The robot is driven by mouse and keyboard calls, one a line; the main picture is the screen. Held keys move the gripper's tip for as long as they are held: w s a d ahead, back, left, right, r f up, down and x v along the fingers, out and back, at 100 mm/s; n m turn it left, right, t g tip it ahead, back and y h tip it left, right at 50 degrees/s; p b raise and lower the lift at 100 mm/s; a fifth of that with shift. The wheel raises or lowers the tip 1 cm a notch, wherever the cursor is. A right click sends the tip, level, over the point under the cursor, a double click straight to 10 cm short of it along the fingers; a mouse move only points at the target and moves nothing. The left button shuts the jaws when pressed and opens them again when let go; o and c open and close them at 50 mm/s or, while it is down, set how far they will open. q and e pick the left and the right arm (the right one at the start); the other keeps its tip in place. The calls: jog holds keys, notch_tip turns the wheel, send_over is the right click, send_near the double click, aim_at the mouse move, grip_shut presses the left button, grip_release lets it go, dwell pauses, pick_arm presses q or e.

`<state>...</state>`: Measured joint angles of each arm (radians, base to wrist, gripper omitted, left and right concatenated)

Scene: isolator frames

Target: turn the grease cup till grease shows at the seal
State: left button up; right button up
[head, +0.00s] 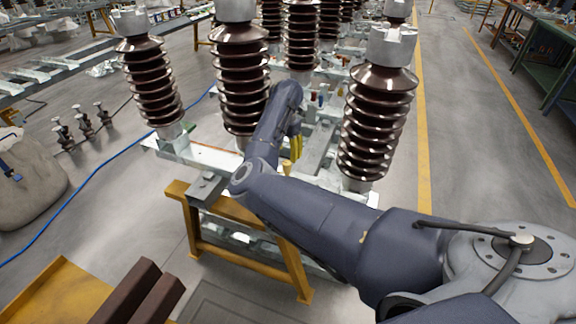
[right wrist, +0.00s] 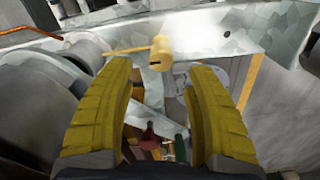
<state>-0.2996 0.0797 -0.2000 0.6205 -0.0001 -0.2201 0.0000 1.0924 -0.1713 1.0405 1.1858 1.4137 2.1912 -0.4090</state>
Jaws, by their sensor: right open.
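The grease cup (right wrist: 160,53) is a small brass cylinder on a thin brass stem, which runs left toward a round grey part (right wrist: 85,55). My right gripper (right wrist: 160,72) has two yellow ribbed fingers, spread apart with nothing between them. The cup lies just beyond the fingertips, between their lines, and looks untouched. In the head view my right gripper (head: 297,148) points down among the brown insulators, and a small brass piece (head: 287,166), apparently the cup, shows just below it. I cannot make out any grease or the seal. My left gripper is not in view.
Tall brown ribbed insulators (head: 379,125) stand close on both sides of my right gripper. A galvanised steel frame (head: 215,157) rests on a yellow trestle (head: 240,255). A blue cable (head: 85,185) crosses the floor at left. Open floor (head: 480,150) lies to the right.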

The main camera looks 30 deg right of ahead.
aim_at(287, 162)
jog(key=shift+f, duration=3.15)
jog(key=shift+c, duration=0.5)
grip_shut()
